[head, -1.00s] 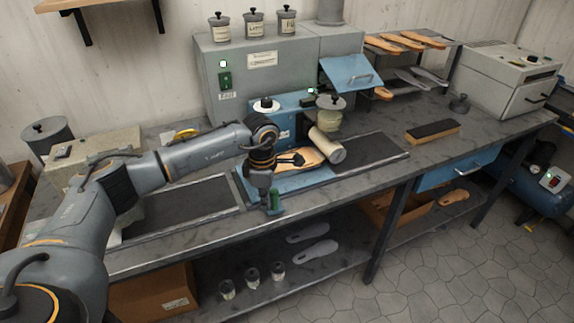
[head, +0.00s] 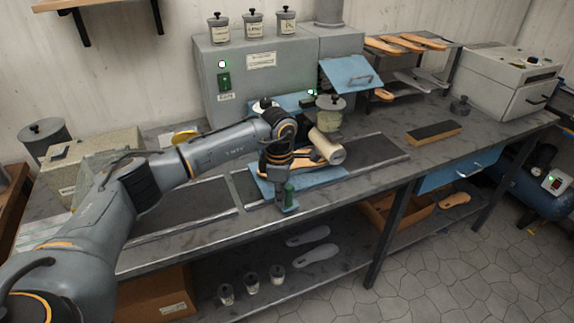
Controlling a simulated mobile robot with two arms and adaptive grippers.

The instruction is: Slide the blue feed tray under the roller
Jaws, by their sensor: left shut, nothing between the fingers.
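The blue feed tray (head: 325,178) lies flat on the track on the bench, with a tan sandal sole (head: 312,170) on it. The cream roller (head: 327,146) hangs above the tray's right part, below a blue machine body mostly hidden by my arm. My left gripper (head: 279,182) points down, shut and empty, close on the left side of the green handle. Whether it touches the handle I cannot tell. The arm hides part of the tray and sole. My right gripper is not in view.
The dark track (head: 375,150) continues clear to the right of the roller. A black-topped block (head: 433,132) lies farther right on the bench. Grey cabinets (head: 262,85) with jars stand behind.

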